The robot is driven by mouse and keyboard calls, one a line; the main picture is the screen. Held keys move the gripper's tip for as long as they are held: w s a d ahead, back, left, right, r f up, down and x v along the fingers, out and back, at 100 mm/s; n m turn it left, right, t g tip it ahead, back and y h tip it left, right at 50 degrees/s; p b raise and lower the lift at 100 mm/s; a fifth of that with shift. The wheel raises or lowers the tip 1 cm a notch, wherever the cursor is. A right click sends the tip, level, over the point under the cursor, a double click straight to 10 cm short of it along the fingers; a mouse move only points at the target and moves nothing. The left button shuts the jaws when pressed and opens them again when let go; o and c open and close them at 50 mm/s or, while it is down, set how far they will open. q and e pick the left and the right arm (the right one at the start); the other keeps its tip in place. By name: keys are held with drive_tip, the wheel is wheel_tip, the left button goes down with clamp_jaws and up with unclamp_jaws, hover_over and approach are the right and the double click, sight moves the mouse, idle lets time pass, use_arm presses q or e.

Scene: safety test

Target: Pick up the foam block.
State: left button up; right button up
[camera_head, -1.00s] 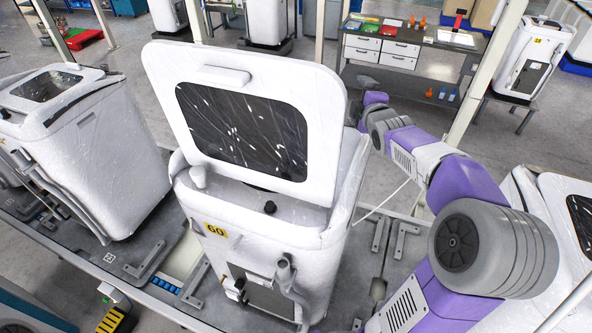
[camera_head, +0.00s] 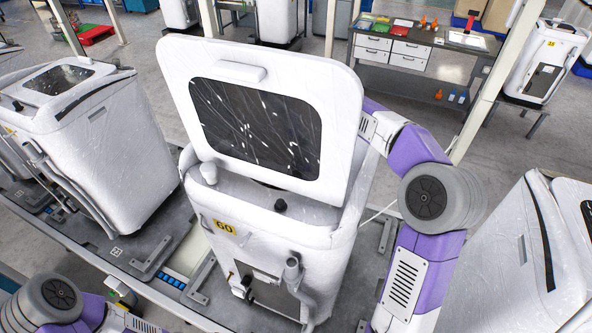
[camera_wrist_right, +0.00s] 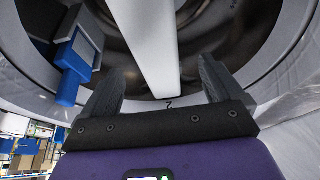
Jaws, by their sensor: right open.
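A long white block-like bar (camera_wrist_right: 143,45) stretches across the round opening of a metal drum (camera_wrist_right: 205,40) in the right wrist view. It may be the foam block, but I cannot tell for sure. My right gripper (camera_wrist_right: 162,70) is open, its dark fingers on either side of the bar's near end. No grip on it shows. In the head view, the raised lid (camera_head: 262,120) of the white machine numbered 60 (camera_head: 270,232) hides my right gripper and the drum. My left gripper is out of the head view; only part of that arm shows at the lower left.
A blue and grey fitting (camera_wrist_right: 74,62) sits beside the drum rim, left of my right gripper. Other white machines stand at left (camera_head: 95,130) and right (camera_head: 500,250). A workbench (camera_head: 420,50) with drawers is at the back.

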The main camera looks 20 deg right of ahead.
drive_tip(key=p+x, duration=0.1)
drive_tip(key=x, duration=0.4)
drive_tip(key=shift+w+d+f, duration=0.1)
drive_tip(key=shift+w+f, duration=0.15)
drive_tip(key=shift+f, duration=0.1)
drive_tip(key=c, duration=1)
drive_tip(key=shift+r, duration=0.1)
